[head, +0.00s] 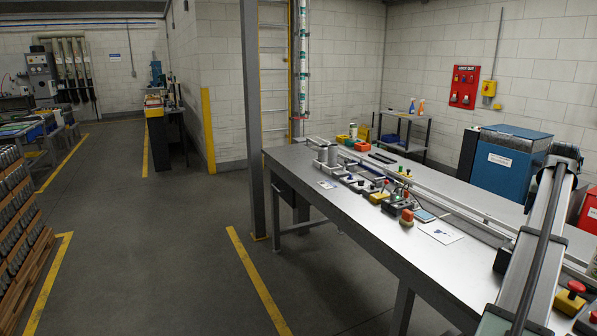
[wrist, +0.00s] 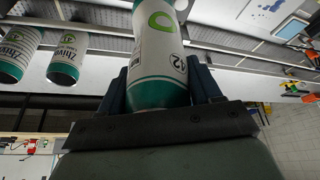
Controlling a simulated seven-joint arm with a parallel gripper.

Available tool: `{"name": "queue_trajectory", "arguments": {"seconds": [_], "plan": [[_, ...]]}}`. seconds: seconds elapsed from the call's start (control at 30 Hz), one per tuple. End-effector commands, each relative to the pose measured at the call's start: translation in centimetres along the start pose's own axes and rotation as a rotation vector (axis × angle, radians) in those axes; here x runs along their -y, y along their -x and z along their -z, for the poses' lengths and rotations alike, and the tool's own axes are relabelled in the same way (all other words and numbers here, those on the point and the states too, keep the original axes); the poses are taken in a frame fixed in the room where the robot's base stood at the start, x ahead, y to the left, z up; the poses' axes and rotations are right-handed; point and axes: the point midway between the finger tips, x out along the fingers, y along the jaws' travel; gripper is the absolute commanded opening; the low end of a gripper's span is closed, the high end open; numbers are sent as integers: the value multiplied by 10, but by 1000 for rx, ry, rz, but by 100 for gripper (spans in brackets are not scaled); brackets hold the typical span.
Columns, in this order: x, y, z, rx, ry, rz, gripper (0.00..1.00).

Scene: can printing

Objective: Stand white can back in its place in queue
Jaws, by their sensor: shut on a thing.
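In the wrist view my gripper (wrist: 160,88) is shut on a white can (wrist: 158,50) with a teal band, a green ring mark and the number 42. One dark finger lies along each side of the can. The can's far end runs out of the picture's top edge. Two similar white cans with teal bands, a left one (wrist: 15,55) and a nearer one (wrist: 68,60), sit side by side at the upper left, apart from the held can. I cannot make out my gripper or the held can in the head view.
In the head view a long metal table (head: 345,215) carries rails along its length. A blue machine (head: 507,160) stands behind the table.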

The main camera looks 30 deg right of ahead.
Motion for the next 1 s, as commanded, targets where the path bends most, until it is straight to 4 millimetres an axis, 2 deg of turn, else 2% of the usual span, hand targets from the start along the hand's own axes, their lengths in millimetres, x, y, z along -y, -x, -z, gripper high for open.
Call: {"name": "queue_trajectory", "arguments": {"seconds": [0.03,0.1,0.37,0.67,1.0], "plan": [[18,2,14,0,43,18,31],[45,2,15,1,96,41,31],[140,-16,-21,1,203,84,31],[251,-32,-78,1,320,133,31],[362,-41,-159,1,453,187,31]]}}
